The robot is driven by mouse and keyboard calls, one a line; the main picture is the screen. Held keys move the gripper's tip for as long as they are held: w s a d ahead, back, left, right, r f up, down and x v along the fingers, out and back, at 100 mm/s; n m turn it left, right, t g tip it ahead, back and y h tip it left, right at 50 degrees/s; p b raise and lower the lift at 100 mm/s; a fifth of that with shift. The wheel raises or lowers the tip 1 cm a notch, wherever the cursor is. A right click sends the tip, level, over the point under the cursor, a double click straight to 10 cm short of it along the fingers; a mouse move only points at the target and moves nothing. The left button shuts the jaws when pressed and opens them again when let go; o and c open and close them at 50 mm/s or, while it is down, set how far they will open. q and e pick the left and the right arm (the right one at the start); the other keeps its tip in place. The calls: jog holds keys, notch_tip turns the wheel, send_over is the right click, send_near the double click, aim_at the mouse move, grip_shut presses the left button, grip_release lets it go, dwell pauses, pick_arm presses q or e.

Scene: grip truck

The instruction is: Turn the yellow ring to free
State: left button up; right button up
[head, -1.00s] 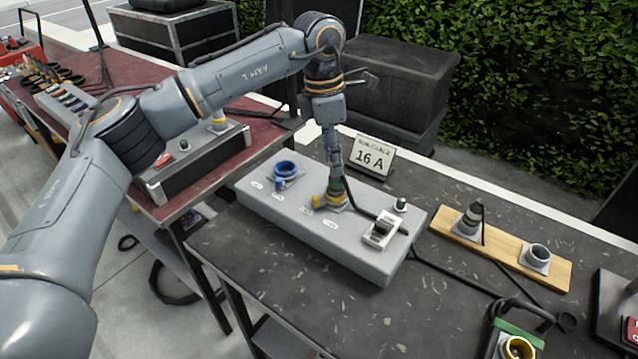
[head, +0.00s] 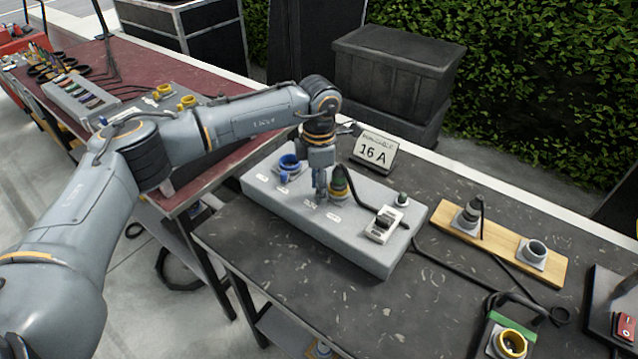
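The grey box (head: 310,235) on the dark table carries a blue socket (head: 289,164) and a dark plug with a green band (head: 340,179). The yellow ring (head: 339,196) sits around the plug's base, partly hidden. My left gripper (head: 320,197) points down just left of the plug and ring, close to the box top. It covers the spot beside the ring. I cannot tell whether it touches the ring or whether its fingers are open or shut. My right gripper is not in view.
A small switch unit (head: 383,224) sits on the box's right part, with a black cable running from the plug. A 16 A sign (head: 375,151) stands behind. A wooden board (head: 500,243) with two round fittings lies to the right.

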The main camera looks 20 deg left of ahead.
pick_arm(q)
jog(key=shift+f, duration=0.3)
grip_shut()
